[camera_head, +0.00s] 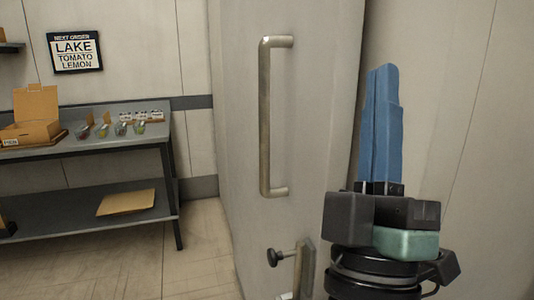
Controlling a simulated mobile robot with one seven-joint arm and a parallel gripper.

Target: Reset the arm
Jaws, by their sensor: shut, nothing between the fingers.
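My gripper (381,72) stands upright at the right of the head view, with its blue fingers pointing up and pressed together. Nothing shows between the fingers. Its dark wrist and a green block show below the fingers. The gripper is in front of a pale wall, to the right of a light grey door (320,120), and I cannot tell how far it is from either. The rest of my arm is out of view below.
The door has a long metal handle (265,120) and a dark knob latch (273,257). At left, a grey table (70,145) holds an open cardboard box (35,122) and several small items. An envelope (127,201) lies on its lower shelf. A sign (75,50) hangs above. Floor (200,250) is clear between.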

